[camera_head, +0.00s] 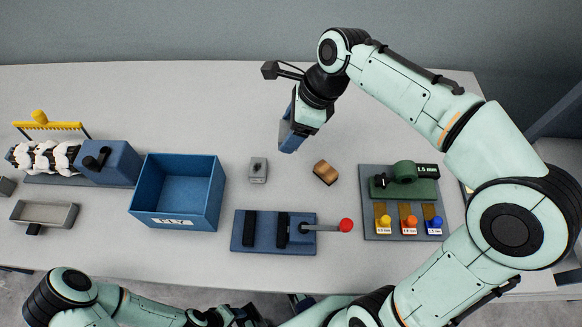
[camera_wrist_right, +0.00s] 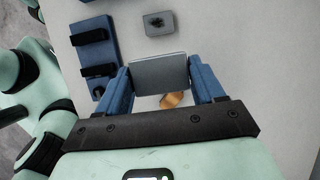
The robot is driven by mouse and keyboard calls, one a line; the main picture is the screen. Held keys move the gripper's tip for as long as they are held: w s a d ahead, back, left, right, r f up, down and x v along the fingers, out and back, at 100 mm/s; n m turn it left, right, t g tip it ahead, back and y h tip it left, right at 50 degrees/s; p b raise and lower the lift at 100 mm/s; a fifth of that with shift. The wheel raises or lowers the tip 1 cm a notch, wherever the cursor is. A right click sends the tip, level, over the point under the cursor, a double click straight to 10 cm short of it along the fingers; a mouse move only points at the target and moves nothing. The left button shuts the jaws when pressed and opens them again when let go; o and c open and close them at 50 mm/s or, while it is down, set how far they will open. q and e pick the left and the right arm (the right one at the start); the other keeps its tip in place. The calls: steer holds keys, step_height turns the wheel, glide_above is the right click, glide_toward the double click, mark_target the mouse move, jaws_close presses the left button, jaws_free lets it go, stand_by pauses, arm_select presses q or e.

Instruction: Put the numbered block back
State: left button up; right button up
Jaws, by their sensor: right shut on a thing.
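No number shows on this face, and the fingers mostly hide the piece in the head view. A small grey block (camera_head: 258,170) with a dark mark on top stands on the table below; it also shows in the right wrist view (camera_wrist_right: 160,22). My left gripper (camera_head: 247,315) is at the bottom edge, partly cut off, its jaws unclear.
A blue open bin (camera_head: 213,190) with a label stands left of centre. A blue lever fixture (camera_head: 237,232) with a red knob is in front. A wooden block (camera_head: 325,172) lies near a grey board (camera_head: 370,223) with coloured knobs.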

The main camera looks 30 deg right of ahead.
step_height(320, 180, down, 15)
steer(key=b, duration=0.2)
steer(key=shift+f+b, duration=0.15)
steer(key=shift+b, duration=0.25)
steer(key=shift+f, duration=0.1)
steer(key=o, duration=1.5)
steer(key=p+v, duration=0.2)
steer(key=v, duration=1)
steer(key=shift+s, duration=0.15)
